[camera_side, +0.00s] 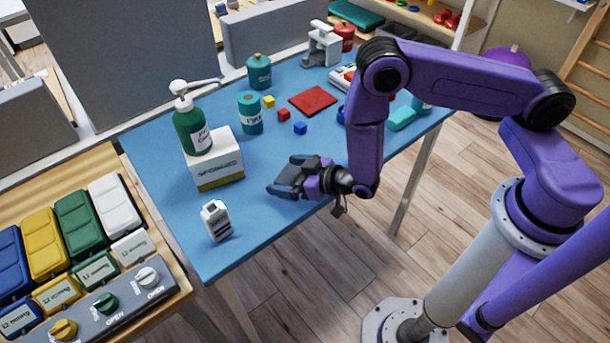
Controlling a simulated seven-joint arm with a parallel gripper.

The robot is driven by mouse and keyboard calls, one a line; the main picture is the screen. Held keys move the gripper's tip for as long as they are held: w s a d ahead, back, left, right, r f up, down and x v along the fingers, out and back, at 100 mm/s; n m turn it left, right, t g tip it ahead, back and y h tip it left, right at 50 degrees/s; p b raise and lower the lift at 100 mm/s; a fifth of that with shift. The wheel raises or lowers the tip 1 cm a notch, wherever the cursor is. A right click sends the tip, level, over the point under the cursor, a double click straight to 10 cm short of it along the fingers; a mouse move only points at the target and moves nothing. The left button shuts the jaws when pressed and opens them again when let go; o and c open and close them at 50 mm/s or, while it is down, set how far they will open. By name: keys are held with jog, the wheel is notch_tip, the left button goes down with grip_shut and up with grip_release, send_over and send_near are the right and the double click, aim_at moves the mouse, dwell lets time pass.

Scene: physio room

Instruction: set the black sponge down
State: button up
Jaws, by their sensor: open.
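My gripper (283,177) is low over the front part of the blue table (190,240), to the right of a white box. Its jaws are open and point left. I cannot pick out a black sponge for certain. The dark shapes at the gripper's end could be its fingers alone or could include the sponge, as they are much the same colour. From this angle I cannot tell whether anything dark rests on the table under the jaws.
A green pump bottle (191,130) stands by the white box (216,160). A teal can (250,112), small cubes and a red pad (312,100) lie behind my gripper. Bare table lies left of it.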

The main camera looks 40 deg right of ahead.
jog(key=v, duration=1.2)
jog(key=s+a+r+n+g, duration=0.2)
jog(key=s+a+r+g, duration=0.2)
jog(key=s+r+g, duration=0.45)
jog(key=s+d+r+n+g+h, duration=0.2)
jog(key=s+d+r+n, duration=0.1)
jog(key=d, duration=0.4)
jog(key=s+d+r+n+g+h, duration=0.2)
jog(key=s+d+r+n+h, duration=0.1)
jog(key=s+d+r, duration=0.3)
notch_tip(320, 180, up, 2)
jog(key=shift+d+r, duration=0.15)
jog(key=shift+d, duration=1)
